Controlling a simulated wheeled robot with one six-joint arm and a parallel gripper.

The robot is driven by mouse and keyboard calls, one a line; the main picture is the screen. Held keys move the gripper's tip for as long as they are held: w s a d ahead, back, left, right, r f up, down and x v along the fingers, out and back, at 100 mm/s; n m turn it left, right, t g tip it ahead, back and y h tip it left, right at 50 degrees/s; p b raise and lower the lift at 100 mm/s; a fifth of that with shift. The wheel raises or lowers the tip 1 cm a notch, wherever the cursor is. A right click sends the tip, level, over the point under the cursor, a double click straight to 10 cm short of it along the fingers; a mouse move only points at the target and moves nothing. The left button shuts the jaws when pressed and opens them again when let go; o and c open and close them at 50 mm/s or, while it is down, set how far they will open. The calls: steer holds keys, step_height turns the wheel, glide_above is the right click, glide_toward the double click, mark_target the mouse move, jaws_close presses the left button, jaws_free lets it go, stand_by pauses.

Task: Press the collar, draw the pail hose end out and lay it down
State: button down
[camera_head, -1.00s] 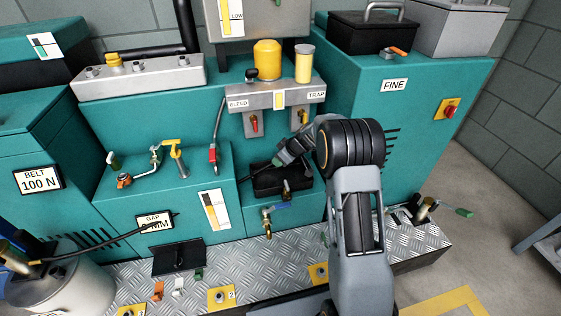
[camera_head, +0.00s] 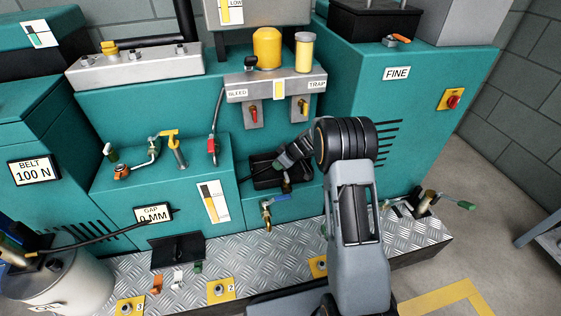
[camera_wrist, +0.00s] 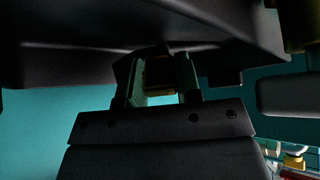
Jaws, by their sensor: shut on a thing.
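My gripper (camera_head: 277,165) reaches into the black tray (camera_head: 262,184) set in the teal machine's front. In the wrist view my gripper (camera_wrist: 158,72) has its green-faced fingers on either side of a small brass-coloured part (camera_wrist: 159,74). A dark overhang hides most of that part, so I cannot tell whether it is the hose end or its collar.
A brass valve with a blue lever (camera_head: 267,212) sits just below the tray. The BLEED and TRAP block (camera_head: 275,87) is above. A black bracket (camera_head: 178,252) and yellow numbered plates (camera_head: 221,290) stand on the tread-plate ledge (camera_head: 300,238).

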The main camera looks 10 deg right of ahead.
steer(key=c, duration=0.7)
jaws_free()
steer(key=shift+c, duration=0.2)
steer(key=p+v, duration=0.3)
steer(key=v, duration=1.1)
steer(key=shift+p, duration=0.3)
steer(key=shift+f, duration=0.1)
steer(key=s+a+r+m+h+p, duration=0.1)
steer(key=s+a+r+m+p, duration=0.1)
steer(key=s+r+p, duration=0.7)
steer(key=s+a+r+m+g+h+p, duration=0.1)
steer(key=s+r+m+p, duration=0.3)
steer(key=s+r+p, duration=0.5)
steer(key=s+a+r+m+h+p, duration=0.2)
steer(key=s+r+p, duration=0.7)
steer(key=r, duration=1.6)
steer(key=a+p, duration=0.1)
steer(key=p, duration=0.5)
steer(key=shift+r+m+h, duration=0.35)
steer(key=shift+m+h, duration=0.05)
